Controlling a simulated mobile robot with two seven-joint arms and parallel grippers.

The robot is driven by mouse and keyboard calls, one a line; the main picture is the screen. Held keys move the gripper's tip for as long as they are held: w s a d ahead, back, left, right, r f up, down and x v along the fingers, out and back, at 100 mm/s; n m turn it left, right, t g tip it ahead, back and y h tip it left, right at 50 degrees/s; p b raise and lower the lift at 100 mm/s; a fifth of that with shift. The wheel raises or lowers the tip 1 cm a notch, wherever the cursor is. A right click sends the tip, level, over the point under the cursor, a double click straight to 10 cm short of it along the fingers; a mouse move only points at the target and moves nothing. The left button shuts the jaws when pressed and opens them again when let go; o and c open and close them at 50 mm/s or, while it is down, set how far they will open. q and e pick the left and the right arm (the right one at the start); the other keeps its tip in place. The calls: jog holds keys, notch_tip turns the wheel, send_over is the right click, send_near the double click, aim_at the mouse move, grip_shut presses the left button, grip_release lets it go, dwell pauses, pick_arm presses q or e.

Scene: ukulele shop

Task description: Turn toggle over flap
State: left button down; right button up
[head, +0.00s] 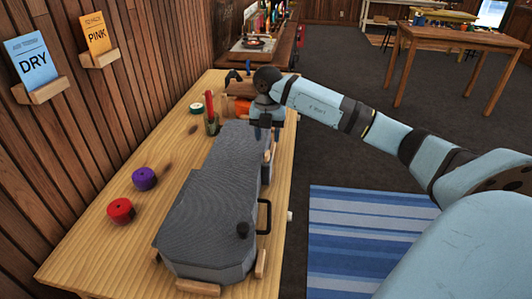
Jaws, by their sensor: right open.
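A grey fabric-covered case (215,200) lies lengthwise on the wooden workbench, propped among small wooden blocks. A black handle (265,217) stands on its right side near the front. A small dark knob-like piece (243,230), possibly the toggle, sits by the handle. I cannot make out a flap or tell which way the toggle is turned. My right gripper (266,130) is open and points down at the far right end of the case; its fingers are small and partly hide the case edge there. I cannot tell whether they touch it. My left gripper is out of view.
On the workbench (105,245), a red spool (120,211) and a purple spool (144,179) stand left of the case. A cup with a red-handled tool (211,118) and an orange item (238,108) stand behind. The wall is at left; a striped rug (350,245) lies at right.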

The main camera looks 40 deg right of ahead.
aim_at(267, 154)
notch_tip(267, 154, down, 6)
jog(key=shift+f, duration=0.25)
grip_shut()
